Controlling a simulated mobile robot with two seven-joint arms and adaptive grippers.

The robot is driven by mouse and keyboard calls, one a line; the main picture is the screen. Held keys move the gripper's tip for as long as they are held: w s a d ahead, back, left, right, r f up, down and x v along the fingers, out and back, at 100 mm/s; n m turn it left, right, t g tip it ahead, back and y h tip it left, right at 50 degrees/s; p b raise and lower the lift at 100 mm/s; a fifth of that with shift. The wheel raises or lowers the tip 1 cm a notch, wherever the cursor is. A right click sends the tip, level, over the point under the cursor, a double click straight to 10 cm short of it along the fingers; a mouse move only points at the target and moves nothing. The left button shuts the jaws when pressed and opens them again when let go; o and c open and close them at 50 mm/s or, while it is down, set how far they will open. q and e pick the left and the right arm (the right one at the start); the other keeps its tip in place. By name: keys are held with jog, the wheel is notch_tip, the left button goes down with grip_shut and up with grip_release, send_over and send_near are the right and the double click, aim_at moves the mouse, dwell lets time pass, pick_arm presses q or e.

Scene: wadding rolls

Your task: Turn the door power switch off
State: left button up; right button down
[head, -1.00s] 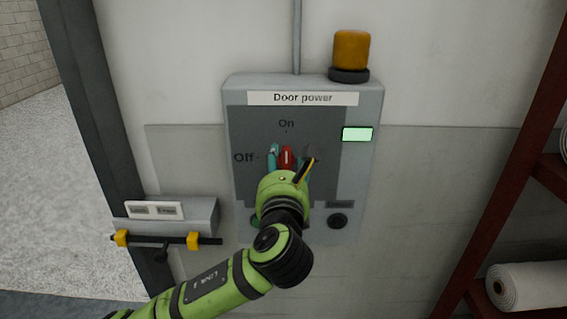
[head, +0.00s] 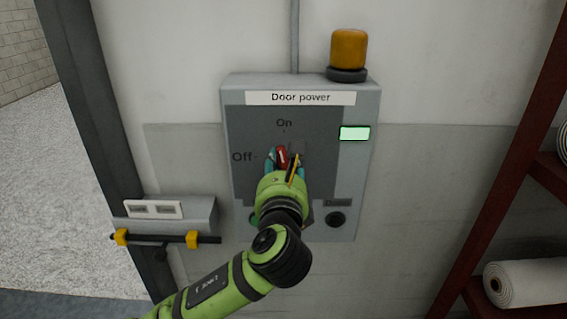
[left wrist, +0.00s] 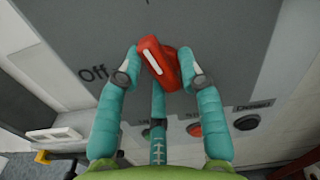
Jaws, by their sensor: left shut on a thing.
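The door power switch is a red knob (head: 282,153) with a white pointer line, on a grey panel (head: 245,115) marked On at the top and Off at the left. My left gripper (head: 284,163) is at the knob, its teal fingers on either side. In the left wrist view the gripper (left wrist: 163,74) is shut on the red knob (left wrist: 160,58). The pointer leans a little left of upright, nearer On than Off. The fingers and wrist hide the knob's lower part. My right gripper is not in view.
A pale green light (head: 355,133) is lit on the panel. An orange beacon (head: 349,49) stands on top. Buttons sit low on the panel, including a black one (head: 336,219). A latch bar (head: 165,239) is at left; a red rack (head: 500,190) with a white roll (head: 528,282) is at right.

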pick_arm(q)
jog(key=n, duration=0.4)
jog(key=shift+a+f+p, duration=0.15)
jog(key=shift+f+p, duration=0.05)
jog(key=shift+p, duration=0.1)
jog(key=n, duration=0.3)
jog(key=shift+f+n, duration=0.15)
jog(key=shift+n, duration=0.15)
jog(key=shift+d+f+n, duration=0.1)
jog(key=shift+f+n, duration=0.1)
jog(key=shift+n, duration=1.75)
jog(key=shift+d+f+n, duration=0.1)
jog(key=shift+f+n, duration=0.05)
jog(key=shift+n, duration=1.8)
jog(key=o, duration=1)
jog(key=shift+c, duration=0.2)
jog(key=shift+r, duration=0.25)
